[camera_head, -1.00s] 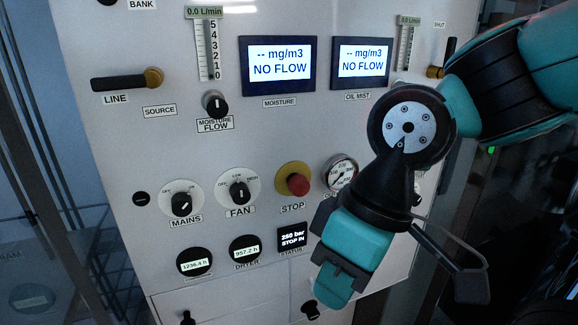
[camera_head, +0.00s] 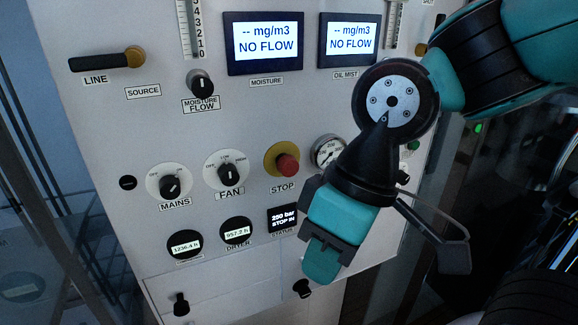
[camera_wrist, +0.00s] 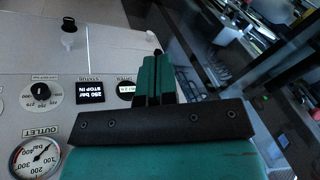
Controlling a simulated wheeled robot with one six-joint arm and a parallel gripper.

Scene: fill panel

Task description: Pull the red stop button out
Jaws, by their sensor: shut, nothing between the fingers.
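The red stop button (camera_head: 287,165) sits in a yellow ring above the STOP label on the grey panel (camera_head: 120,140). The status display (camera_head: 283,219) below it reads 250 bar, STOP IN. My gripper (camera_head: 322,262) is in front of the panel, to the lower right of the button and apart from it. Its fingers are shut and empty. In the wrist view my gripper (camera_wrist: 154,80) points over the lower panel, near the status display (camera_wrist: 90,92). The stop button does not show in the wrist view.
MAINS (camera_head: 170,187) and FAN (camera_head: 230,174) knobs are left of the button. A pressure gauge (camera_head: 326,151) is close on its right, partly behind my arm. Two screens (camera_head: 264,43) reading NO FLOW are above. Small black knobs (camera_head: 181,304) stick out below.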

